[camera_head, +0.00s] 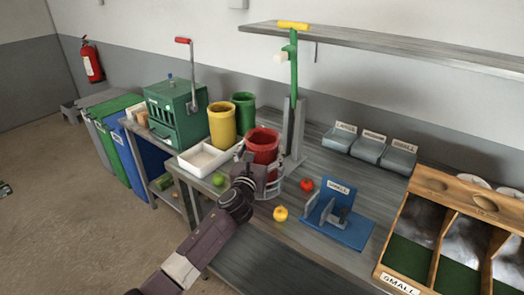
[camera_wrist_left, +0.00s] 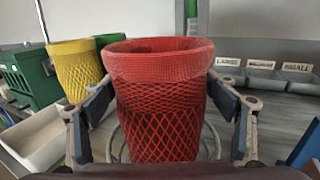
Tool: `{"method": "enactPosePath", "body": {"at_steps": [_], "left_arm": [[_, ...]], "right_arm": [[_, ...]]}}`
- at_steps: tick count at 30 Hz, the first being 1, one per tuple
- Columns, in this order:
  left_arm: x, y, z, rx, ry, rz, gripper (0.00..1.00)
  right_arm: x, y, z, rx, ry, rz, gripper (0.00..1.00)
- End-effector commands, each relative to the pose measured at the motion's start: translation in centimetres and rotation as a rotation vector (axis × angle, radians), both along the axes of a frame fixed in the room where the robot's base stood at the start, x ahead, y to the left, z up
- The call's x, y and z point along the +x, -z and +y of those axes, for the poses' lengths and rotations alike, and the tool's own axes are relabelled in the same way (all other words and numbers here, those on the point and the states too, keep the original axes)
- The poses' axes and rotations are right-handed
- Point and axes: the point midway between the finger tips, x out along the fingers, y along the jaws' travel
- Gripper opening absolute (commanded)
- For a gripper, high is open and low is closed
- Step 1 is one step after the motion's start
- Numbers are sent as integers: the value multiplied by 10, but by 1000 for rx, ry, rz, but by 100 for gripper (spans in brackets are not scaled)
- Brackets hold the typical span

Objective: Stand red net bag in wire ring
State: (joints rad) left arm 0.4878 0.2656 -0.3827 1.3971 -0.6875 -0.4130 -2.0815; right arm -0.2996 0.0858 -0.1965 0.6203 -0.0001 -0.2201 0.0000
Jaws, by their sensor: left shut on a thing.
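The red net bag (camera_head: 263,142) stands upright with its open mouth up on the bench, below the green post. It fills the middle of the left wrist view (camera_wrist_left: 160,105). My left gripper (camera_head: 258,170) is shut on the bag, with a finger on each side of it in the wrist view (camera_wrist_left: 160,88). The wire ring (camera_head: 281,187) shows around the bag's lower part; its wires also curve beside the bag in the wrist view (camera_wrist_left: 211,142). I cannot tell whether the bag's bottom touches the bench. My right gripper is not in view.
A white tray (camera_head: 184,168), yellow bag (camera_head: 222,132) and green bag (camera_head: 243,108) stand left and behind. A green apple (camera_head: 218,180), yellow fruit (camera_head: 280,213) and red tomato (camera_head: 307,184) lie nearby. A blue gauge (camera_head: 349,232) and wooden sorting box (camera_head: 437,192) stand right.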

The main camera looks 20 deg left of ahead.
Motion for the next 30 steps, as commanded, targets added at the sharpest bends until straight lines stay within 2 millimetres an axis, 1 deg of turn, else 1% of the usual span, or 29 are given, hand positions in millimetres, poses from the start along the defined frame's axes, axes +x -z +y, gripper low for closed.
{"method": "enactPosePath", "body": {"at_steps": [6,13,14,18,26,30], "left_arm": [[0,-1,0,0,0,-2,51],[0,7,0,-1,0,-1,51],[0,7,0,-1,0,-1,80],[0,6,0,-1,0,0,96],[0,5,0,0,0,-1,97],[0,-2,0,0,0,-2,97]], "right_arm": [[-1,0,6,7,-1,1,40],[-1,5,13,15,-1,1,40],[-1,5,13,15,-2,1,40],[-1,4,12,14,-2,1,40],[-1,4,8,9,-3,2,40],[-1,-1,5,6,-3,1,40]]}}
